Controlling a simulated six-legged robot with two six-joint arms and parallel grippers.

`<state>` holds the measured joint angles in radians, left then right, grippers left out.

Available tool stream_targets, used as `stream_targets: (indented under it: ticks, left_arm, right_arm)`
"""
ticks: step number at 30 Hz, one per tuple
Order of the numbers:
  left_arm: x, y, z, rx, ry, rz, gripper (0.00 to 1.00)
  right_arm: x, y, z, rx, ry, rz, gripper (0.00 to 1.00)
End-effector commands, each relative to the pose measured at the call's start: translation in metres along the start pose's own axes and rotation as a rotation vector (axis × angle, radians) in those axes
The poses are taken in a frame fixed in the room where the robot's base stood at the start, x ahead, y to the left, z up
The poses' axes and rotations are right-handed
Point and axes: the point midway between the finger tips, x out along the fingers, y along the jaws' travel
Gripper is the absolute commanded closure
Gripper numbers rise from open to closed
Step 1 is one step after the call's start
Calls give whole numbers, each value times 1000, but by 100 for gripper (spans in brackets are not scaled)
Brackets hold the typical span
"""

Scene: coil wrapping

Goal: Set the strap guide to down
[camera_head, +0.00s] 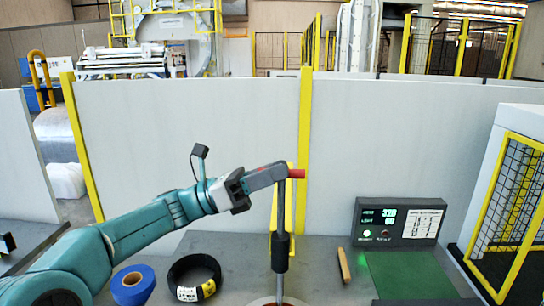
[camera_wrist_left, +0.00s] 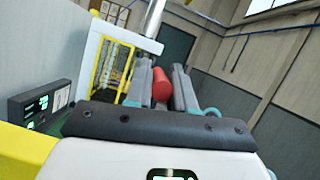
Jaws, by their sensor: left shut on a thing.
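My left gripper (camera_head: 283,174) is shut on a red grip (camera_head: 297,174) at the top of an upright grey rod (camera_head: 281,206), which I take for the strap guide. The rod runs down through a black sleeve (camera_head: 281,250) to a round base at the bottom edge, mostly cut off. In the left wrist view the red grip (camera_wrist_left: 161,84) lies between the two grey fingers of my left gripper (camera_wrist_left: 166,80). The fingers hide part of the grip. My right gripper is not in view.
A blue tape roll (camera_head: 133,284) and a black coil (camera_head: 194,279) lie on the grey table left of the rod. A wooden stick (camera_head: 344,265), a lit control box (camera_head: 398,221) and a green mat (camera_head: 412,276) are to the right. A yellow post (camera_head: 305,120) and grey panels stand behind.

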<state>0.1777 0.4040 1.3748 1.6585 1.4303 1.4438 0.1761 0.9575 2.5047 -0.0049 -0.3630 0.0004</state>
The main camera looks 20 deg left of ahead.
Motion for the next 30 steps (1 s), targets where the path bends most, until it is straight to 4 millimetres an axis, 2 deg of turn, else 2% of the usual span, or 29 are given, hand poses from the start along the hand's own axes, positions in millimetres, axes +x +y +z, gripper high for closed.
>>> stream_targets:
  ticks: [1,3,9,15,24,25,27,30]
  left_arm:
    - [-7,4,-18,-3,2,0,100]
    - [-12,7,-31,-3,2,1,100]
    - [-22,12,-55,-2,2,0,100]
    - [-25,13,-62,1,2,0,100]
    - [-25,13,-62,1,2,0,100]
    - [-25,13,-62,1,2,0,73]
    - [-25,13,-62,1,2,0,56]
    - [-25,13,-62,1,1,0,56]
  right_arm:
    - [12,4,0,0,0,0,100]
    - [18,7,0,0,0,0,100]
    - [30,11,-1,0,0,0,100]
    - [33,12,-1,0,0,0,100]
    - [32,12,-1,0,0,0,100]
    - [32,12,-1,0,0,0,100]
    - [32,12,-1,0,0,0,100]
    - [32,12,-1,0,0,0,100]
